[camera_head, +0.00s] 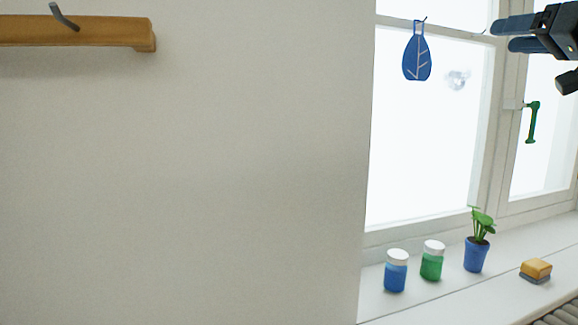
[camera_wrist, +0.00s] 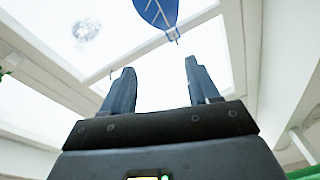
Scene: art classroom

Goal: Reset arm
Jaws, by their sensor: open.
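My gripper (camera_head: 500,36) is at the upper right of the head view, raised in front of the window. In the wrist view its two fingers (camera_wrist: 158,88) stand apart with nothing between them. A blue leaf-shaped ornament (camera_head: 416,58) hangs in the window to the left of my gripper. It also shows at the top of the wrist view (camera_wrist: 158,12), beyond the fingertips and apart from them.
A green window handle (camera_head: 532,122) is below my gripper. A wooden rail with a hook (camera_head: 80,32) is on the left wall.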

